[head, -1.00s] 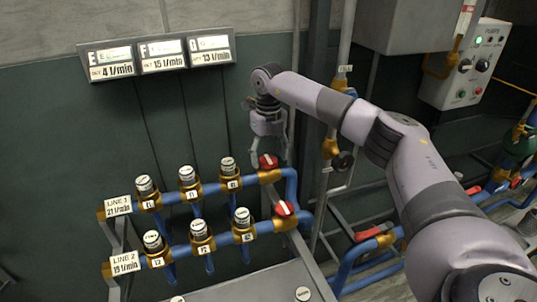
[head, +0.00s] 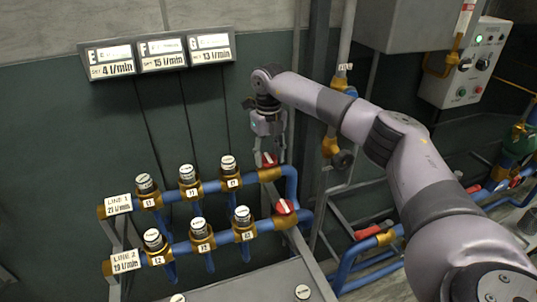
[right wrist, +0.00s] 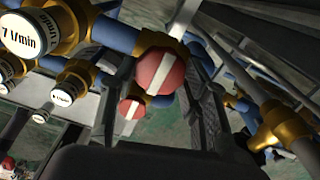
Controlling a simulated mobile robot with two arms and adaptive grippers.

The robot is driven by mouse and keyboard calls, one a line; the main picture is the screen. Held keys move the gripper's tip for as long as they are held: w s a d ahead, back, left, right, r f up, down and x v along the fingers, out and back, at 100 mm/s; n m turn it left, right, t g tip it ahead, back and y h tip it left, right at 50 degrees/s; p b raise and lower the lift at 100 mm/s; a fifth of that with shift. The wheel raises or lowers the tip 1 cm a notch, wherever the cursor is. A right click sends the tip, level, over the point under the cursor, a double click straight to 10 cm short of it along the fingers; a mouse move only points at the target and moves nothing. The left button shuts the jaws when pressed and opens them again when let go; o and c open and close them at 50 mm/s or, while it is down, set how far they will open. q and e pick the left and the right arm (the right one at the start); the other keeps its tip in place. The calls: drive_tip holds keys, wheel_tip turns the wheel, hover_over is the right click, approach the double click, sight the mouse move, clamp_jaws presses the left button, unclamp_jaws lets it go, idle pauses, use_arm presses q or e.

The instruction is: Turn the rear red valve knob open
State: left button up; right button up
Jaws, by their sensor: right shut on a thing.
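The rear red valve knob (head: 269,160) sits at the right end of the rear blue pipe, beneath my right gripper (head: 268,146). In the right wrist view the large red knob (right wrist: 160,72), with a white stripe, lies between my right gripper's dark fingers (right wrist: 160,115). My right gripper is shut on it, though the contact itself is partly hidden. The front red knob (head: 285,208), also with a white stripe, is on the front pipe; it shows smaller in the right wrist view (right wrist: 130,108). My left gripper is not in view.
Several brass valves with silver dials stand along two blue pipes, with signs LINE 1 (head: 118,203) and LINE 2 (head: 124,262). Flow displays (head: 163,54) hang on the wall. A grey vertical pipe (head: 346,60) and control box (head: 470,65) stand right.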

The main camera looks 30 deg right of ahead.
drive_tip(key=shift+c, duration=0.5)
drive_tip(key=shift+n, duration=0.3)
drive_tip(key=n+p, duration=0.1)
drive_tip(key=n, duration=0.2)
drive_tip(key=shift+r+n, duration=0.1)
drive_tip(key=shift+n, duration=0.2)
drive_tip(key=n+p, duration=0.1)
drive_tip(key=n, duration=0.3)
drive_tip(key=shift+n, duration=0.3)
drive_tip(key=n, duration=0.4)
drive_tip(key=shift+w+d, duration=0.1)
drive_tip(key=shift+n, duration=2.5)
drive_tip(key=o, duration=1.1)
drive_tip(key=shift+o, duration=0.2)
